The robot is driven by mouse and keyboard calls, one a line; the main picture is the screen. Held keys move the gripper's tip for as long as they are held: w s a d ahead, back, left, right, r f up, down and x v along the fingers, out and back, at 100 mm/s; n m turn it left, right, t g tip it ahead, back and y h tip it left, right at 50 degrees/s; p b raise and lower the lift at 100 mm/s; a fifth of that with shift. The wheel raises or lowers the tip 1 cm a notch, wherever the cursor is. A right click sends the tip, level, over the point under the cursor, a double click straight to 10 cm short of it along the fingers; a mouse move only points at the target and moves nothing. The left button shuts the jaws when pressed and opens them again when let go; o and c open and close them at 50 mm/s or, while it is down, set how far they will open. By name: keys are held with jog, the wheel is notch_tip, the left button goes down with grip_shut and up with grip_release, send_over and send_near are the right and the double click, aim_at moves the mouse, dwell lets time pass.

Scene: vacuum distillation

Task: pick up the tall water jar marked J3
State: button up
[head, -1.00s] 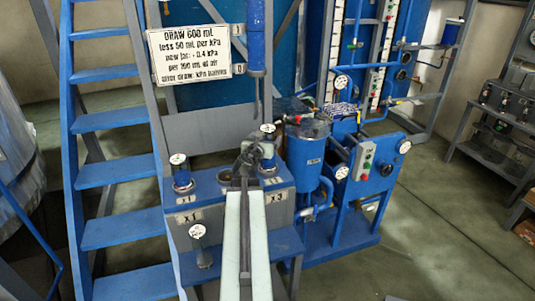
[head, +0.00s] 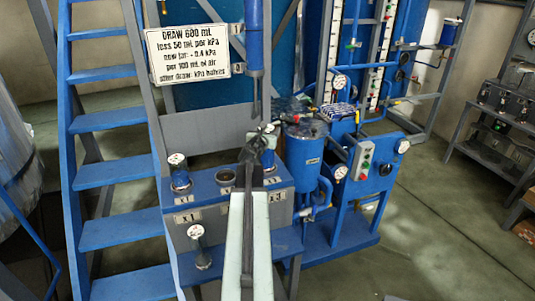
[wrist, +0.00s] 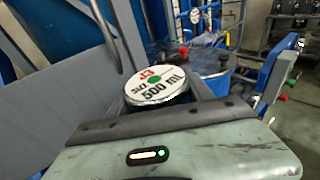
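The jar J3 has a white lid (wrist: 157,82) marked "J3", "size 500 ml" in the wrist view, with a green dot. It is upright just beyond my gripper, roughly between the fingers. In the head view the blue jar (head: 268,157) stands at the right end of the blue stand, partly hidden by my gripper (head: 252,148). My gripper looks open, with dark fingers on either side of the jar in the wrist view (wrist: 160,95). Contact with the jar cannot be made out.
Another blue jar (head: 179,172) stands at the stand's left, beside an empty round socket (head: 226,177). A small white-topped piece (head: 198,245) stands on the lower ledge. A blue tank (head: 304,155) is close right of J3. Blue stairs (head: 110,173) rise at left; a sign (head: 188,54) hangs behind.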

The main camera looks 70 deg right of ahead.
grip_shut()
jog(key=shift+r, duration=0.1)
